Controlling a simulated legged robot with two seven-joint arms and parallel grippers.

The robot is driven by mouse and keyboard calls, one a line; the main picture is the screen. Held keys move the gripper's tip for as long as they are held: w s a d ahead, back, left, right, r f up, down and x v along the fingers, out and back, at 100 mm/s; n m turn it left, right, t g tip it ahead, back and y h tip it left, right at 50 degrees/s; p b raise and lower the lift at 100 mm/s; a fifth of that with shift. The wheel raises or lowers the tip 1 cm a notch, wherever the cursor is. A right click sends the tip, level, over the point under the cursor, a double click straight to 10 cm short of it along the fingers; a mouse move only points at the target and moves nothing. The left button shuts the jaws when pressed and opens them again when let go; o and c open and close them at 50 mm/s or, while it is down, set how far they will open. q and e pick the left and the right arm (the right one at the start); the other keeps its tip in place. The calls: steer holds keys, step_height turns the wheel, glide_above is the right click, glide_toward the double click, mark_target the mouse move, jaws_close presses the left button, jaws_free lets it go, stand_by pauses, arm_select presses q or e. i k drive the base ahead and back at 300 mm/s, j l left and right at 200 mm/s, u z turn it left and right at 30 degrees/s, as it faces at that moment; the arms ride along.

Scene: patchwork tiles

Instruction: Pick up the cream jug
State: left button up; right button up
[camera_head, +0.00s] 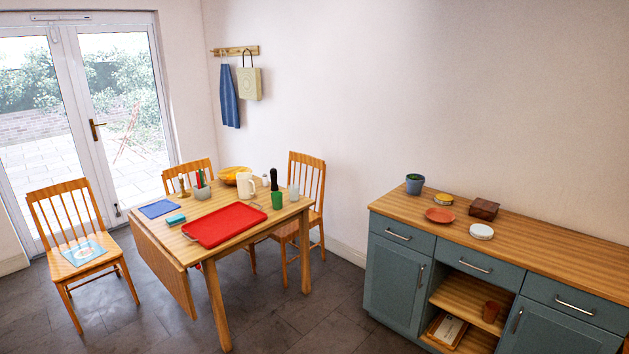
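A cream jug (244,186) stands upright on the wooden table (176,244), near the table's back edge. It is behind the red tray (225,224), with a yellow-orange bowl (231,175) close behind it to the left. Neither of my grippers shows in the head view, and the table is some distance away.
Wooden chairs (80,240) stand around the table. A green cup (277,201) and a clear glass (293,193) are right of the tray. A blue-grey sideboard (399,268) stands at the right. Dark floor between sideboard and table is clear.

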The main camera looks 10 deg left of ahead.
mark_target(245, 183)
steer(key=i+j+u, duration=0.15)
steer(key=i, duration=0.55)
steer(key=i+u, duration=0.15)
steer(key=i, duration=0.5)
steer(key=i+l+u, duration=0.15)
steer(key=i, duration=0.55)
steer(key=i+l+u, duration=0.15)
steer(key=i, duration=0.55)
steer(key=i+l+u, duration=0.15)
steer(key=i+u, duration=0.3)
steer(key=i+l+u, duration=1.25)
steer(key=l, duration=0.15)
